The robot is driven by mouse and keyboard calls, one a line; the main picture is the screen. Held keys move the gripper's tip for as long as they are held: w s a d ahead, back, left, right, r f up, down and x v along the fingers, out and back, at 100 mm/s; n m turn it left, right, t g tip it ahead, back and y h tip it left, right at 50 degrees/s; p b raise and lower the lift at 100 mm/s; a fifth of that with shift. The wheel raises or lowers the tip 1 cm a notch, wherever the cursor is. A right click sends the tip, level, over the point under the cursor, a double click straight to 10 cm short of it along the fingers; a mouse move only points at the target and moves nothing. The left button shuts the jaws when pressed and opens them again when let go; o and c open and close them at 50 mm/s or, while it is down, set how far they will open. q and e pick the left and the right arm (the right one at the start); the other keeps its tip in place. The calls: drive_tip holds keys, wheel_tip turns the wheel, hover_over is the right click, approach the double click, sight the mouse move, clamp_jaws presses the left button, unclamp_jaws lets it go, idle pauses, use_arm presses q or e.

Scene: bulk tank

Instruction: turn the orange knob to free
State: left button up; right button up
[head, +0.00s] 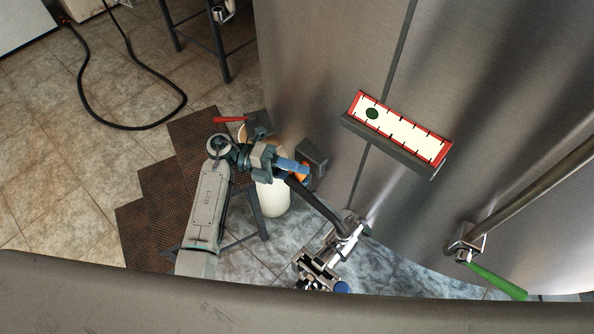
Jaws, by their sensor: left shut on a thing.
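The orange knob (304,170) is at the right end of my left gripper (298,168), in front of a dark grey box (313,158) beside the steel tank. My left arm reaches up from the bottom and bends right to it. The blue fingers are shut on the knob and hide most of it, so its setting cannot be read. My right gripper does not clearly show.
The steel tank (480,60) fills the right side. It carries a red-framed scale (400,128) and a green-handled lever (497,282). A white container (272,198) stands below the gripper. A black hose (85,95) lies on the tiles. A grey edge (300,315) crosses the front.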

use_arm(q)
drive_tip(key=shift+r, duration=0.1)
idle(0.7)
drive_tip(key=o, duration=1)
drive_tip(key=shift+a, duration=0.15)
drive_tip(key=shift+w+a, duration=0.15)
drive_tip(key=shift+a, duration=0.25)
drive_tip(key=shift+b+v, duration=1.45)
drive_tip(key=shift+v, duration=3.4)
use_arm(e)
drive_tip(key=w+r, duration=0.5)
drive_tip(key=w, duration=0.1)
drive_tip(key=shift+w+a+r, duration=0.15)
drive_tip(key=shift+a+r, duration=0.05)
drive_tip(key=shift+a, duration=0.25)
